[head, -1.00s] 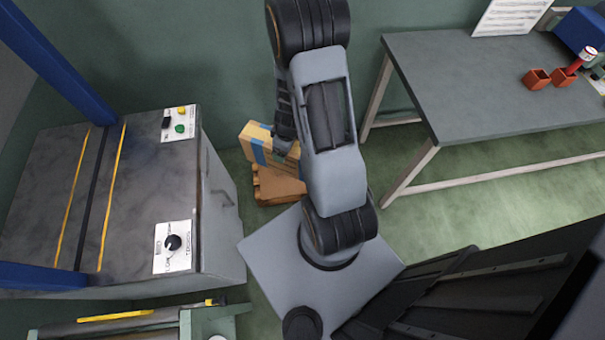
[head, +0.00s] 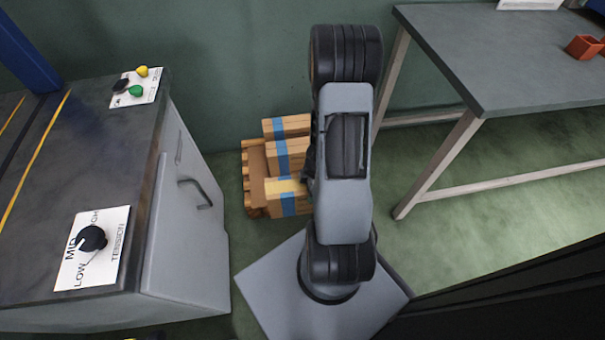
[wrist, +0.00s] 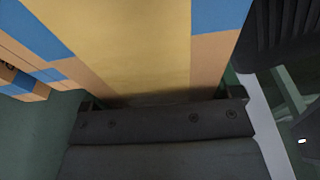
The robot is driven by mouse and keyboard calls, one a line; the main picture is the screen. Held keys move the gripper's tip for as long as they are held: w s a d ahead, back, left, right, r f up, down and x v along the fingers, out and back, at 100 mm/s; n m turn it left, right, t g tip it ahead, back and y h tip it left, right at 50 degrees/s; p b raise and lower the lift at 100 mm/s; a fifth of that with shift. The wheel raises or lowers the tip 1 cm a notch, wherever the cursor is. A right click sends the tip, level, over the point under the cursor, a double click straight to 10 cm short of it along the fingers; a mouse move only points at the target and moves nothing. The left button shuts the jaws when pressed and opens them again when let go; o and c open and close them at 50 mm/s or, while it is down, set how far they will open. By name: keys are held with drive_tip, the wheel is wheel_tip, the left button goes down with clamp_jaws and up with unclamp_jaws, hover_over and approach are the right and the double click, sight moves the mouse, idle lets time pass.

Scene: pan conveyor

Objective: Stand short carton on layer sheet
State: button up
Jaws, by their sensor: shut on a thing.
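My gripper (wrist: 165,105) is shut on a carton with a yellow panel and blue tape, which fills the top of the wrist view (wrist: 135,40). In the head view the held carton (head: 285,188) is at the near end of the pallet, partly behind my arm. My fingertips are mostly hidden there. The brown layer sheet (head: 257,168) shows as a strip left of the cartons. I cannot tell whether the held carton touches the sheet.
Two more blue-taped cartons, a far one (head: 286,125) and a middle one (head: 287,152), stand behind the held one on the wooden pallet (head: 249,195). A grey machine cabinet (head: 185,215) is at left, a grey table (head: 490,60) at right.

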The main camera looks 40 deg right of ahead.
drive_tip(key=w+d+f+b, duration=0.1)
drive_tip(key=w+d+f, duration=0.6)
drive_tip(key=w+f, duration=0.5)
drive_tip(key=shift+f+b, duration=0.4)
drive_tip(key=shift+f, duration=0.35)
drive_tip(key=shift+d+f, duration=0.1)
drive_tip(key=shift+f, duration=0.05)
drive_tip(key=o, duration=1.6)
drive_tip(key=shift+c, duration=0.2)
